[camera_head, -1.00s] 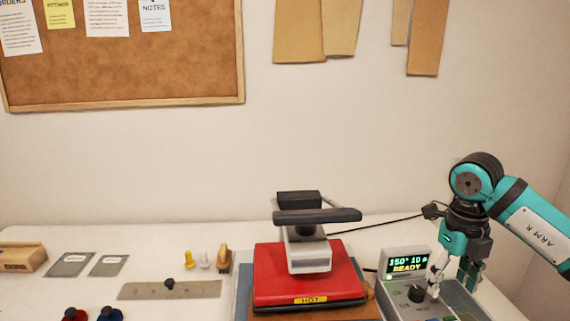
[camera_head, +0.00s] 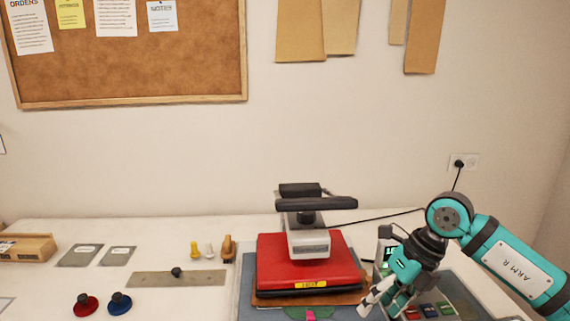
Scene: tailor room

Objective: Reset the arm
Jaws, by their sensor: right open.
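My right gripper (camera_head: 382,304) is at the lower right, in front of the control box (camera_head: 385,252) and to the right of the heat press. Its fingers point down and to the left, open, and I see nothing between them. The right arm (camera_head: 515,268) comes in from the right edge and hides most of the control box and its display. The heat press (camera_head: 308,258) is red with a black handle and a yellow "HOT" label. My left gripper is not in view.
The white table (camera_head: 150,235) holds a ruler-like metal bar (camera_head: 178,278), red (camera_head: 86,305) and blue (camera_head: 120,303) round knobs, grey plates (camera_head: 80,255), small chalk-like pieces (camera_head: 209,250) and a wooden box (camera_head: 28,248). A cable runs from the press to a wall socket (camera_head: 463,162).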

